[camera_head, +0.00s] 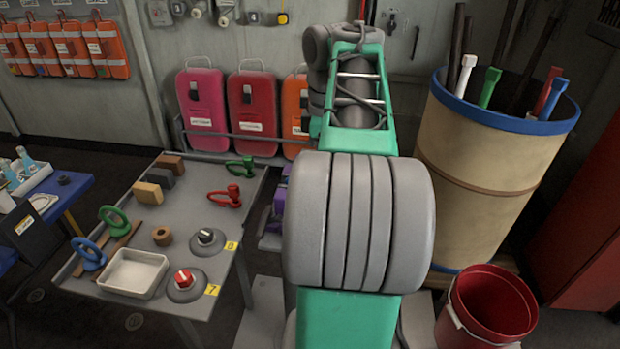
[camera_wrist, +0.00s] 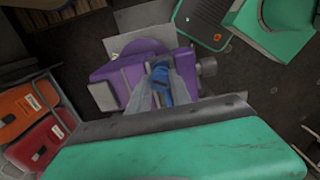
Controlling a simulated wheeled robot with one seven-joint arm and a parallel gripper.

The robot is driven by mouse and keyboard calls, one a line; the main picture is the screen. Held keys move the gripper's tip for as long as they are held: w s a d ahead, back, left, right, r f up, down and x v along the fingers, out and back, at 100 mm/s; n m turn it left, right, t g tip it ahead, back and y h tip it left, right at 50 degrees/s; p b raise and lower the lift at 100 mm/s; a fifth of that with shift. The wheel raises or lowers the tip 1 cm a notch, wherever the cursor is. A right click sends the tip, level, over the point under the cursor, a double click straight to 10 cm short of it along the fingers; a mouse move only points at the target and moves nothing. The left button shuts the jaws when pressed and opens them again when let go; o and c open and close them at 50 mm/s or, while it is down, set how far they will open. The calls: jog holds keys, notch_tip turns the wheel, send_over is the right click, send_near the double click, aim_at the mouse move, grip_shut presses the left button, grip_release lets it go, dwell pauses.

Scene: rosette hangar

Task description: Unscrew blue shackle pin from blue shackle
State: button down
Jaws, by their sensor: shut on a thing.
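In the wrist view my gripper (camera_wrist: 160,88) is shut on a small blue piece (camera_wrist: 161,72), which looks like the blue shackle pin. The fingers are over a purple vise (camera_wrist: 118,72), with the blue piece between them near its middle. The fingers hide much of what is below, so I cannot make out the blue shackle's body or how far the pin is in its thread. In the head view my arm hides the gripper and most of the purple vise (camera_head: 281,197).
A grey table (camera_head: 205,270) at left holds a red shackle (camera_head: 226,197), a green shackle (camera_head: 241,169), a blue ring (camera_head: 88,254), a white tray (camera_head: 133,272) and two knobs. A large barrel (camera_head: 475,170) and a red bucket (camera_head: 488,306) stand at right.

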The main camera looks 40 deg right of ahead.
jog(key=n, duration=0.8)
jog(key=shift+r, duration=0.1)
jog(key=n, duration=0.3)
jog(key=shift+r, duration=0.15)
jog(key=n, duration=0.5)
jog(key=shift+r+p, duration=0.1)
jog(key=shift+p, duration=0.3)
jog(key=n, duration=0.6)
jog(key=shift+w+n, duration=0.1)
jog(key=shift+n, duration=0.2)
jog(key=n, duration=0.3)
jog(key=shift+n, duration=0.4)
jog(key=n, duration=0.3)
jog(key=shift+n, duration=0.3)
